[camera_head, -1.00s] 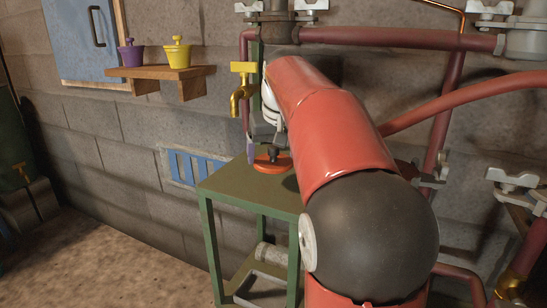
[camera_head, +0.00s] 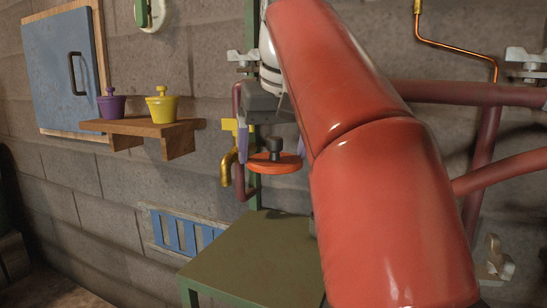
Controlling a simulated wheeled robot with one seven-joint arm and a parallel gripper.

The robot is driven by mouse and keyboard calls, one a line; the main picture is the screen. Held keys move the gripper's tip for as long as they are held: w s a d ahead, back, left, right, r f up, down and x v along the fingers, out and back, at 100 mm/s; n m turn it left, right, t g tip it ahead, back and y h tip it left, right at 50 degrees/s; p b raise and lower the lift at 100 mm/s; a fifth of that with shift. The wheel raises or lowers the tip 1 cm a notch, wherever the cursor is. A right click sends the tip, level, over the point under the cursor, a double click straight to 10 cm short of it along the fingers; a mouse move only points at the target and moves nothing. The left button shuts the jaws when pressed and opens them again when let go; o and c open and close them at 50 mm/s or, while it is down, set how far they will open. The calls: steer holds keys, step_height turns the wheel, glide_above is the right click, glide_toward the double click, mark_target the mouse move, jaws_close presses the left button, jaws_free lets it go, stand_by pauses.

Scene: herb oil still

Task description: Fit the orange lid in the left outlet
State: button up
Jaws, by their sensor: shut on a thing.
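The orange lid (camera_head: 268,164) with its dark knob (camera_head: 275,147) hangs level in the air above the green table. My gripper (camera_head: 272,147) points down and is shut on the lid's knob.
A brass tap with a yellow handle (camera_head: 229,152) is close left of the lid. The green table (camera_head: 250,262) top looks bare where visible. A wooden shelf (camera_head: 140,134) holds a purple pot (camera_head: 111,104) and a yellow pot (camera_head: 161,105). Red pipes (camera_head: 462,93) run at right.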

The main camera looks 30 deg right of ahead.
mark_target(273, 137)
steer(key=shift+r, duration=1.5)
